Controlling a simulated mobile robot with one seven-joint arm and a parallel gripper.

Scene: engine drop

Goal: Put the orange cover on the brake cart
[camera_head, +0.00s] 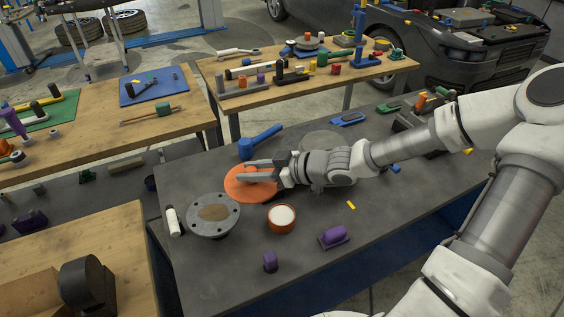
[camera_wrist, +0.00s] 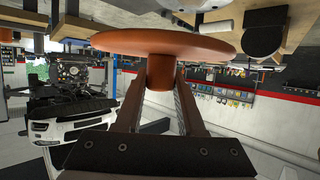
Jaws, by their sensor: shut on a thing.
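The orange cover (camera_head: 250,184) is a round disc with a short stub, seen in the head view over the left part of the dark workbench. My gripper (camera_head: 258,173) is shut on it. In the wrist view the fingers (camera_wrist: 160,95) close on the stub of the cover (camera_wrist: 170,43), and the disc spans the space beyond them. A grey round flange (camera_head: 213,216) with bolt holes and a brown centre lies just below and left of the cover in the head view. I cannot tell which thing is the brake cart.
On the dark workbench (camera_head: 330,262) are a blue mallet-like tool (camera_head: 260,141), a white cylinder (camera_head: 173,222), an orange-rimmed round tin (camera_head: 281,218) and purple parts (camera_head: 333,237). Wooden benches (camera_head: 100,125) with tools stand behind. The bench's front middle is mostly clear.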

